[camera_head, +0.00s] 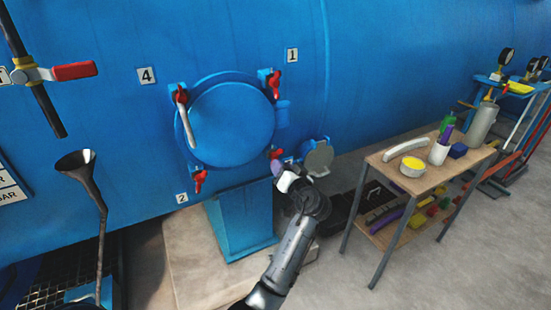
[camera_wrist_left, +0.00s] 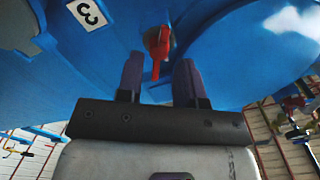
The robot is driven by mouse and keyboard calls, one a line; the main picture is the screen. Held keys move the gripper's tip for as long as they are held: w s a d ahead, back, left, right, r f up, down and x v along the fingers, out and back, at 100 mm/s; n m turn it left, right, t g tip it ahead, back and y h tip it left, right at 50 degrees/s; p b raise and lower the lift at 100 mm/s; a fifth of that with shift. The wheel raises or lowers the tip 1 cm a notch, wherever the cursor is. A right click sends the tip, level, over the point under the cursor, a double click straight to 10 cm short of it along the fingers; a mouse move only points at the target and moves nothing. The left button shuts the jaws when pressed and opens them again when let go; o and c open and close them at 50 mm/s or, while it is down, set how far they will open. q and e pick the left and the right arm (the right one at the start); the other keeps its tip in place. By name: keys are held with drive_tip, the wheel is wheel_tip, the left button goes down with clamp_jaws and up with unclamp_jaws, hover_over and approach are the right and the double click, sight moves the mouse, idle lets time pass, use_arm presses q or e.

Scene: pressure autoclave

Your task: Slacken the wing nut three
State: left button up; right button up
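Wing nut three (camera_head: 275,153) is a red wing nut at the lower right of the round blue hatch door (camera_head: 232,125). In the left wrist view the red wing nut (camera_wrist_left: 161,42) hangs beside the "3" label (camera_wrist_left: 87,12), its lower end between the purple fingertips. My left gripper (camera_head: 277,170) is at this nut and partly covers it in the head view. In the left wrist view my left gripper (camera_wrist_left: 158,62) is open, with a gap on both sides of the nut. I cannot tell how deep the nut sits between the fingers. My right gripper is not in view.
Other red wing nuts sit at the upper left (camera_head: 181,96), upper right (camera_head: 274,84) and lower left (camera_head: 200,180) of the door. A wooden table (camera_head: 405,182) with several items stands further right.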

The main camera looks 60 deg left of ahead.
use_arm(q)
drive_tip(key=d+p, duration=0.1)
drive_tip(key=d, duration=0.7)
drive_tip(key=shift+s, duration=0.3)
drive_tip(key=shift+d, duration=0.1)
